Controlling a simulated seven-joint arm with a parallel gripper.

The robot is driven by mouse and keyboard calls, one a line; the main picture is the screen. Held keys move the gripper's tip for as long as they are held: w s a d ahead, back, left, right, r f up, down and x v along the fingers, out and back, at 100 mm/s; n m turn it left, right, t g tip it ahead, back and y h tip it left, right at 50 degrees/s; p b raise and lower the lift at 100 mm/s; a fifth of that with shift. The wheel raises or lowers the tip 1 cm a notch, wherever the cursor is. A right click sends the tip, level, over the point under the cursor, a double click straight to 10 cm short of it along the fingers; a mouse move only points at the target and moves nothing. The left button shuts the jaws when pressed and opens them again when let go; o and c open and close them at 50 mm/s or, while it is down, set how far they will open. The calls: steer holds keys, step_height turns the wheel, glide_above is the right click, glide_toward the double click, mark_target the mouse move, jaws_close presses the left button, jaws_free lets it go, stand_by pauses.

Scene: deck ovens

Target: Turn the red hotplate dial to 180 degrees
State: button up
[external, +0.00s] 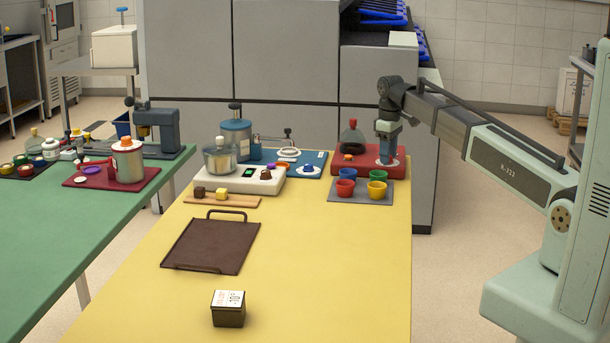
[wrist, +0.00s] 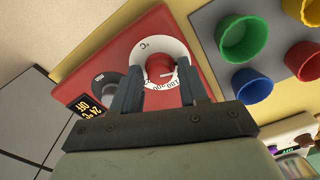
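The red hotplate (external: 347,161) stands at the far right of the yellow table. In the wrist view its red housing (wrist: 110,60) carries a red dial (wrist: 159,67) on a white ring scale with partly readable numbers. A dark knob and a small display reading 24 °C and OFF (wrist: 90,107) sit beside it. My gripper (wrist: 160,68) points down over the dial, its fingers apart on either side, with gaps showing between them and the dial. In the external view my gripper (external: 388,150) is low over the hotplate's right end and hides most of the dial.
A grey mat (external: 361,199) with several coloured cups lies just in front. A white device with a pot (external: 220,158) stands to the left. The table's middle and front right are clear.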

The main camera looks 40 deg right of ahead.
steer(key=c, duration=0.7)
steer(key=shift+o, duration=0.2)
steer(key=m, duration=0.3)
steer(key=shift+m, duration=0.4)
steer(key=m, duration=0.3)
steer(key=shift+m, duration=0.3)
steer(key=m, duration=0.6)
steer(key=shift+m, duration=0.3)
